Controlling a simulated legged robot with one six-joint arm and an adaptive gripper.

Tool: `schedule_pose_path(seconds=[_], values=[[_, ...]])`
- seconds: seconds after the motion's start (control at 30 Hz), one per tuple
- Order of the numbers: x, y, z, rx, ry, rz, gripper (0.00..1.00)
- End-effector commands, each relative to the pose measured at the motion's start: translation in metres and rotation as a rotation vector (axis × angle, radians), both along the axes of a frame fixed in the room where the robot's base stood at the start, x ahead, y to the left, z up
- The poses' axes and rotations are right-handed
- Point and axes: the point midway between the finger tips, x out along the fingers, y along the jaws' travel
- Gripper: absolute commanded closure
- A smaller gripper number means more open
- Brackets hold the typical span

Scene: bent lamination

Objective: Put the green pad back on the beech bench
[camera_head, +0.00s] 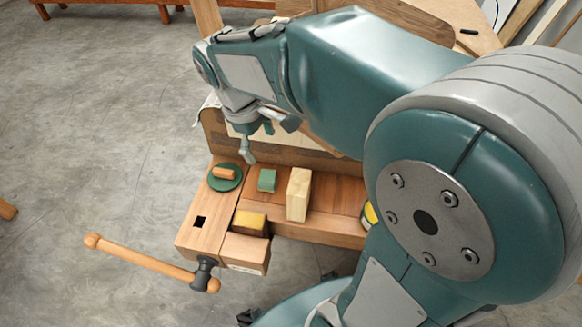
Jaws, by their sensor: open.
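The beech bench (208,222) stands below my arm, with a square hole in its top and a vise at its front. A flat round green pad (233,184) with a wooden grip on it lies on the bench's left end. A small green block (267,180) sits to its right on the bench top; I cannot tell which of the two is the task's pad. My gripper (262,138) is open above the back edge of the bench, up and right of the round pad. No object shows between its fingers, though part of it is hidden by its own links.
A pale wooden block (298,194) stands upright right of the green block. A yellow-topped block (249,222) lies near the vise jaw (245,252). The vise handle (150,262) sticks out front left. A yellow round thing (369,215) is partly hidden by my arm.

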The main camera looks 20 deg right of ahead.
Motion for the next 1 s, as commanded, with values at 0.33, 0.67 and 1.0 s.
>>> schedule_pose_path(seconds=[0.33,0.67,1.0], values=[[-0.066,-0.015,0.032,0.155,-0.313,-0.323,0.1],[-0.115,-0.021,0.036,0.312,-0.552,-0.59,0.1],[-0.118,-0.021,0.035,0.33,-0.575,-0.619,0.1]])
